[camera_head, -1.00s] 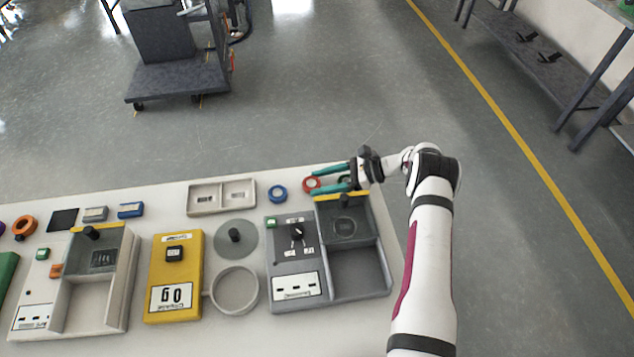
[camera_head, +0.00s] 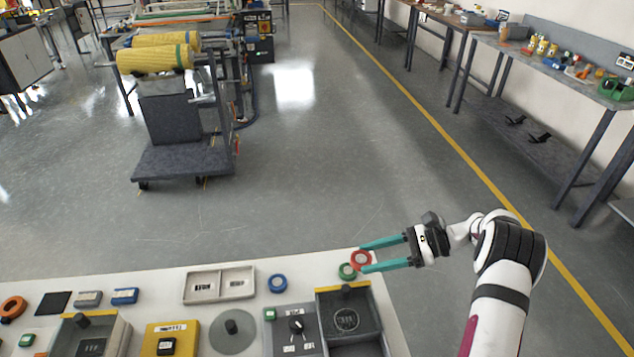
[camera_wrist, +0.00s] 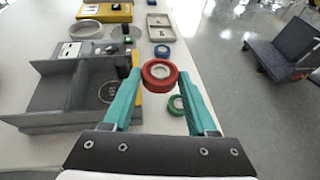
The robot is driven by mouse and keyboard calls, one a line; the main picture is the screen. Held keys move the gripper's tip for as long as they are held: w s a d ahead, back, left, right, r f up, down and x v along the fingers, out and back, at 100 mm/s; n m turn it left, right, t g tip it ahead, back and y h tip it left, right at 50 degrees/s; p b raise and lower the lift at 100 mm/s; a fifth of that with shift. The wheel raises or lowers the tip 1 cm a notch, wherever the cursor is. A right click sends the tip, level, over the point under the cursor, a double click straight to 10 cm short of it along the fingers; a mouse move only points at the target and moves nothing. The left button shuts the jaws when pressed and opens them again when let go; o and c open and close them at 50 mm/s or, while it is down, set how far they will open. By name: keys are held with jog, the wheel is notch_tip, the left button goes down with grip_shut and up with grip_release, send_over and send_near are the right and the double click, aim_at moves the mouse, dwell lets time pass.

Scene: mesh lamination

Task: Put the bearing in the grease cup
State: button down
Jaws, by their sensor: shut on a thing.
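The bearing is likely the red ring (camera_head: 361,259) with a pale centre. My gripper (camera_head: 374,256), with teal fingers, is shut on it at the back right of the table. In the wrist view the red ring (camera_wrist: 160,73) sits between the fingertips and appears raised above the table. The grey round lid (camera_head: 232,328) with a dark knob lies at the table's lower middle.
A green ring (camera_head: 347,271) and a blue ring (camera_head: 278,283) lie on the table. A grey station with a walled tray (camera_head: 370,307) stands just in front of the gripper. A two-part pale tray (camera_head: 219,284) and a yellow box (camera_head: 170,336) are further left.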

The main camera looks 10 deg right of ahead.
aim_at(357, 263)
jog(key=s+a+r+m+t+h, duration=0.1)
jog(key=s+a+r+m+t, duration=0.15)
jog(key=r, duration=0.45)
jog(key=s+a+r+m+t, duration=0.1)
jog(key=s+a+r, duration=0.1)
jog(key=a+r, duration=0.35)
jog(key=s+a+r+m+t+h, duration=0.1)
jog(key=s+a+r+m+t, duration=0.1)
jog(key=r, duration=0.6)
jog(key=s+a+f+n+g+y, duration=0.15)
jog(key=a+f, duration=0.35)
jog(key=a, duration=0.7)
jog(key=s+a+f+n+g, duration=0.2)
jog(key=a+f, duration=0.3)
jog(key=a, duration=0.7)
jog(key=s+a+f, duration=0.5)
jog(key=s, duration=0.1)
jog(key=s+a+f+n+g, duration=0.1)
jog(key=s+a+f, duration=0.5)
jog(key=s+a+f+n+g, duration=0.1)
jog(key=s+a+f, duration=0.4)
jog(key=s+f, duration=0.1)
jog(key=shift+s+a+y, duration=0.2)
jog(key=shift+s+y, duration=0.05)
jog(key=shift+s, duration=0.05)
jog(key=f, duration=0.4)
jog(key=shift+s+a, duration=0.3)
jog(key=shift+a, duration=0.1)
jog(key=shift+f, duration=0.35)
